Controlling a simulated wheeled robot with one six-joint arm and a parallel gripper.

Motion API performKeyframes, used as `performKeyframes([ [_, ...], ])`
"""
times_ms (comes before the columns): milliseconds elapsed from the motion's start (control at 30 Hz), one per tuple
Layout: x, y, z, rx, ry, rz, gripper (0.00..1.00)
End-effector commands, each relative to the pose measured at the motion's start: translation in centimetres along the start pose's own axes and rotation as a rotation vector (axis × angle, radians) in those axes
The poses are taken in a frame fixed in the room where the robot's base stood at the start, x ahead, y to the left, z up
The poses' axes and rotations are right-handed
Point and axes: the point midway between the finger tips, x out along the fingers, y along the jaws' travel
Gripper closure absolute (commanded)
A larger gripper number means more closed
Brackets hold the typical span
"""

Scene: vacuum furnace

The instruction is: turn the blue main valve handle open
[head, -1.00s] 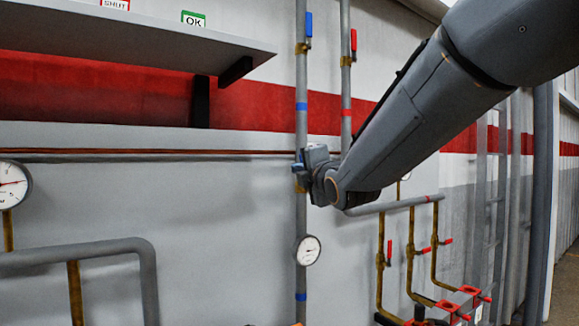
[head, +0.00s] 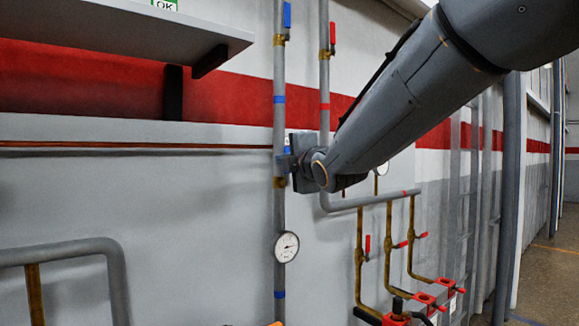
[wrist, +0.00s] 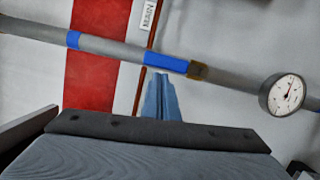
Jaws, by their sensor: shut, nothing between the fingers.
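The blue main valve handle (wrist: 165,62) lies along the grey vertical pipe (wrist: 115,49) in the wrist view, beside a brass valve body (wrist: 198,70). A white label next to it reads what looks like "MAIN". My gripper (wrist: 160,82) is shut and empty; its bluish fingertips point at the pipe just beside the handle. I cannot tell whether they touch it. In the head view my gripper (head: 284,165) is at the pipe, and only a small part of the blue handle (head: 287,149) shows, the rest being hidden by the gripper.
A round gauge (head: 286,247) sits on the same pipe below. Another blue handle (head: 287,14) is higher on it. A red-handled pipe (head: 324,80) runs close on the right. A shelf (head: 120,35) juts out at upper left. Brass pipes with red handles (head: 367,246) stand lower right.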

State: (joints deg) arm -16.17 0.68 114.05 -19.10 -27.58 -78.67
Motion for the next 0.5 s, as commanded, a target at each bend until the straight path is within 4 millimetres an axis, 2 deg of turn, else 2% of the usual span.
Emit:
performKeyframes([
  [500,0.05,0.11,0.7,-0.002,-0.005,-0.001,1.0],
])
